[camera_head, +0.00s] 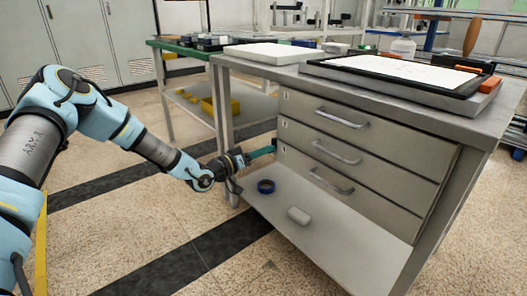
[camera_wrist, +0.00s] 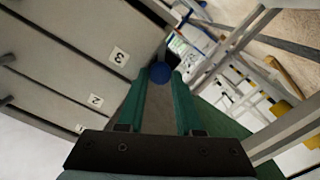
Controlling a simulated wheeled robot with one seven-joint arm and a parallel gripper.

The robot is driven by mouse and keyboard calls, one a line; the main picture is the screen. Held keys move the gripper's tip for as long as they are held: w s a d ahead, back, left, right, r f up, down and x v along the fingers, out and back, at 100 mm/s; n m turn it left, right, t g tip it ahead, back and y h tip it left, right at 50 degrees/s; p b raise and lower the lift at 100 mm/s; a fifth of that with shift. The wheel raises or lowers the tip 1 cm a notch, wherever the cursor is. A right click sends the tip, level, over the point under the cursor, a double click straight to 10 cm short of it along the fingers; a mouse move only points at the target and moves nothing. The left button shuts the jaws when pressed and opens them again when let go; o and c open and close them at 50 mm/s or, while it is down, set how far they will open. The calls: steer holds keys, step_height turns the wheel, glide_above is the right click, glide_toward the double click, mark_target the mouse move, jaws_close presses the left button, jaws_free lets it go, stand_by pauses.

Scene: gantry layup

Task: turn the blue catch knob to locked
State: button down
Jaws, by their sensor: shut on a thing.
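In the head view my gripper (camera_head: 268,150) reaches to the left end of the drawer unit (camera_head: 365,150), near the lower drawer. The knob is hidden there behind the fingers. Its turned position cannot be read from these frames.
A workbench (camera_head: 480,128) holds the drawers, with a framed panel (camera_head: 400,72) on top. A green-topped table (camera_head: 160,45) stands behind. The floor at left is clear.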

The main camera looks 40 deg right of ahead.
steer(key=n, duration=1.1)
steer(key=shift+w+f+n, duration=0.1)
steer(key=shift+f+n, duration=0.05)
steer(key=shift+n, duration=0.25)
stand_by(0.3)
steer(key=c, duration=0.6)
jaws_free()
steer(key=a+p, duration=0.1)
steer(key=a, duration=0.9)
steer(key=shift+w+a, duration=0.3)
steer(key=shift+a, duration=0.1)
